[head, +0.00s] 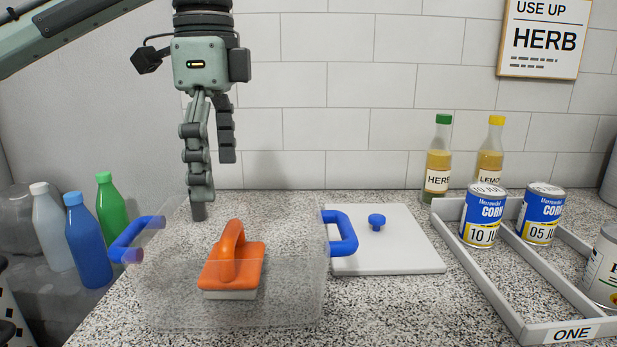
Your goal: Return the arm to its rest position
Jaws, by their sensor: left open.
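My left gripper (213,184) hangs pointing down from an arm that comes in from the upper left. It is open and empty. It is above the back part of a clear box (290,305) with blue handles. An orange brush-like tool (247,267) with a pale underside lies in the clear box, below and in front of the gripper, apart from its fingers. My right gripper is not in view.
A white lid (405,250) with a blue knob lies right of the box. A grey divided tray (500,310) holds corn cans (483,215). Two bottles (438,160) stand behind it. Coloured bottles (88,240) stand at left. A tiled wall closes the back.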

